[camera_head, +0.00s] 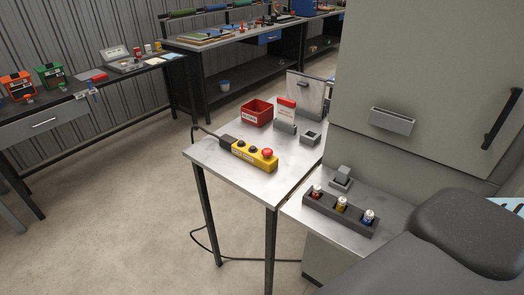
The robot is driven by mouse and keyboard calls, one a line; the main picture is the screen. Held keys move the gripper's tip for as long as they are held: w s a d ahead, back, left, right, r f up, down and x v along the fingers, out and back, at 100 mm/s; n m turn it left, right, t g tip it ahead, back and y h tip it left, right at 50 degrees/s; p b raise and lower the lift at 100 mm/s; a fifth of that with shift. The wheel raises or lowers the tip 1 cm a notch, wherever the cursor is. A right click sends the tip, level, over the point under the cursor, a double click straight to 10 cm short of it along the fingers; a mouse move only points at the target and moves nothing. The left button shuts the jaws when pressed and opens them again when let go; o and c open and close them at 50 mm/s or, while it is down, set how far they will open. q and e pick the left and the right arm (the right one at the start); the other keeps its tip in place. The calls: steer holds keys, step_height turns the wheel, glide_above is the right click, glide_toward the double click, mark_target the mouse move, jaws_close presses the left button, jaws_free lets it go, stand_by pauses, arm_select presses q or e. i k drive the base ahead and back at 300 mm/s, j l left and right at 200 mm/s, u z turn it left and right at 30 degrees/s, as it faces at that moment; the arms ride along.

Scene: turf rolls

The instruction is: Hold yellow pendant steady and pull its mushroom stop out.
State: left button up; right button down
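The yellow pendant (252,156) lies on its back on the small metal-topped table (223,168), near its front edge. Its red mushroom stop (267,152) is at the right end, facing up. Whether the stop is pressed in or out is too small to tell. Dark buttons sit along the pendant's left part, and a black cable leaves its left end. Neither of my grippers is in view.
A red bin (258,112), a red-and-white sign (286,112) and a small grey open box (310,138) stand behind the pendant. A dark rack (338,216) with batteries or small cans sits on a lower surface at right. Floor (120,200) at left is clear; a cable hangs beside the table.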

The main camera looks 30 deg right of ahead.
mark_target(267, 152)
steer(key=z, duration=0.4)
steer(key=i+j+z, duration=0.1)
steer(key=z, duration=0.25)
steer(key=i+j+z, duration=0.1)
steer(key=z, duration=0.65)
steer(key=i+j+z, duration=0.15)
steer(key=j+z, duration=0.15)
steer(key=j, duration=0.15)
steer(key=i+j+z, duration=0.1)
steer(key=j+z, duration=0.2)
steer(key=j, duration=0.15)
steer(key=j+z, duration=0.1)
steer(key=j, duration=0.35)
steer(key=i+j, duration=0.1)
steer(key=j, duration=0.4)
steer(key=z, duration=0.05)
